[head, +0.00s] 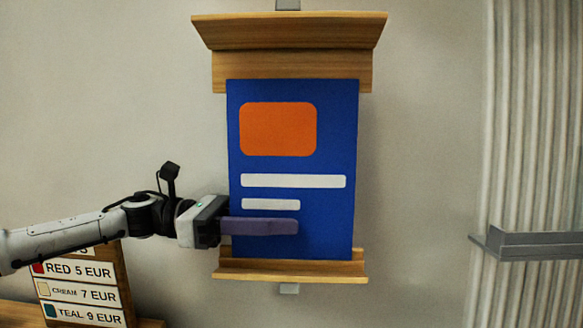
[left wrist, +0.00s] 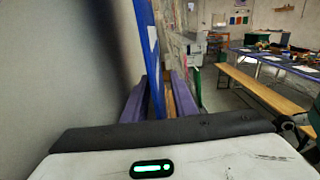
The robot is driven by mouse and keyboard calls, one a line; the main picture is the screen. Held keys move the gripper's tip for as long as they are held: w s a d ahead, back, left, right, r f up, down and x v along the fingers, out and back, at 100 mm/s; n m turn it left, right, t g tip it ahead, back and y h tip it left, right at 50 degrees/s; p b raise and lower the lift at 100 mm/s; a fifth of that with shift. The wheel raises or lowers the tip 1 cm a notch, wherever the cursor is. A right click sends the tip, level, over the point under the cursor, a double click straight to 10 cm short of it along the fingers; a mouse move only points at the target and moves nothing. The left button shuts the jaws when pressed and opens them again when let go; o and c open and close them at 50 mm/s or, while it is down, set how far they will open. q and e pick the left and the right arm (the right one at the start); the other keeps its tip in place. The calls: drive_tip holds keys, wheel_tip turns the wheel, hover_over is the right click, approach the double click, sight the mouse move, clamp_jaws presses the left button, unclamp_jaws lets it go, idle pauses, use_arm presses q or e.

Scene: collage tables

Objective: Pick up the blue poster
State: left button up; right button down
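The blue poster (head: 335,215) has an orange block and two white bars. It stands upright in a wooden wall holder (head: 290,277), between its upper part and bottom ledge. My left gripper (head: 290,227) reaches in from the left at the poster's lower left edge, with one purple finger in front of it. The other finger is hidden in the head view. In the left wrist view, the poster (left wrist: 149,45) shows nearly edge-on between the two fingers of my left gripper (left wrist: 163,92). A gap shows between the fingers, so the gripper is open around the edge. My right gripper is out of view.
A wooden price board (head: 118,270) stands at the lower left, below my left arm. A pale ribbed panel (head: 530,120) and a grey ledge (head: 525,243) are at the right. The left wrist view shows a bench (left wrist: 262,92) and a long table (left wrist: 300,72) beyond.

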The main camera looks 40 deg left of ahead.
use_arm(q)
clamp_jaws()
